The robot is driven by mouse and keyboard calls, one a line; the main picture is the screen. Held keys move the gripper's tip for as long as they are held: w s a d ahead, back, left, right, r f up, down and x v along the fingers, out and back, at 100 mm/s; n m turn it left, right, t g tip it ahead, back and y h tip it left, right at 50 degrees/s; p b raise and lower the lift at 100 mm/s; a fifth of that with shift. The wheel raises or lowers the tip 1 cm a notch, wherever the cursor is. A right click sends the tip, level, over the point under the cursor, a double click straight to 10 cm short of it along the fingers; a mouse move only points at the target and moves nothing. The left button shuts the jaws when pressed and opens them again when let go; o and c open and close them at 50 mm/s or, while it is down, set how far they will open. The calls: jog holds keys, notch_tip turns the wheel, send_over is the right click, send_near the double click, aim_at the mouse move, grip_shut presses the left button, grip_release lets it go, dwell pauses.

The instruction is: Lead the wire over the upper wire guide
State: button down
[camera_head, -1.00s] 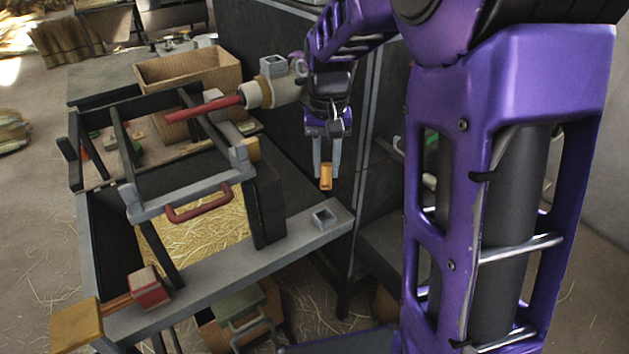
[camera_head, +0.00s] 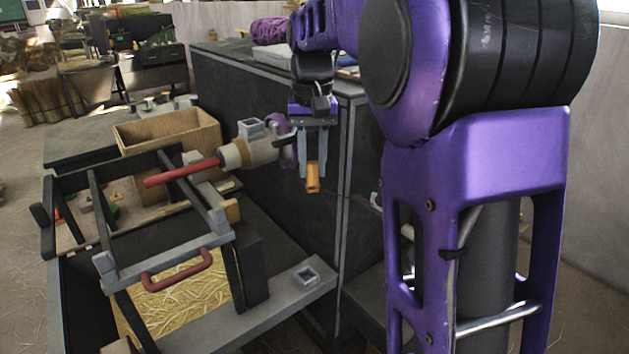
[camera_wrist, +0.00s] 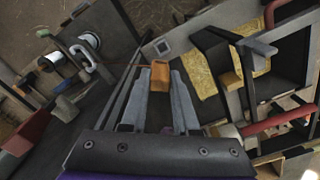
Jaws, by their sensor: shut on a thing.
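My gripper (camera_head: 312,164) points down, shut on a small orange-brown block (camera_head: 313,180), which sticks out below the fingertips. The block also shows between the fingers in the wrist view (camera_wrist: 161,76). A thin copper-coloured line, which looks like the wire (camera_wrist: 122,66), runs from the block to the left in the wrist view. A white curved piece (camera_wrist: 92,42) and a white spool (camera_wrist: 55,57) are on that left side. I cannot tell for certain which part is the upper wire guide.
A beige cylinder (camera_head: 258,151) with a red bar (camera_head: 182,172) is just left of my gripper. A dark frame with a red handle (camera_head: 178,277) stands over straw. A grey plank with a square socket (camera_head: 306,275) lies below. A dark cabinet wall (camera_head: 235,95) stands behind.

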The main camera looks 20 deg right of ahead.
notch_tip(320, 180, up, 17)
jog(key=w+a+p, duration=0.1)
jog(key=w+p, duration=0.1)
jog(key=p, duration=0.9)
jog(key=w+a, duration=0.7)
jog(key=w, duration=0.4)
notch_tip(320, 180, down, 7)
jog(key=b, duration=0.5)
jog(key=shift+a, duration=0.15)
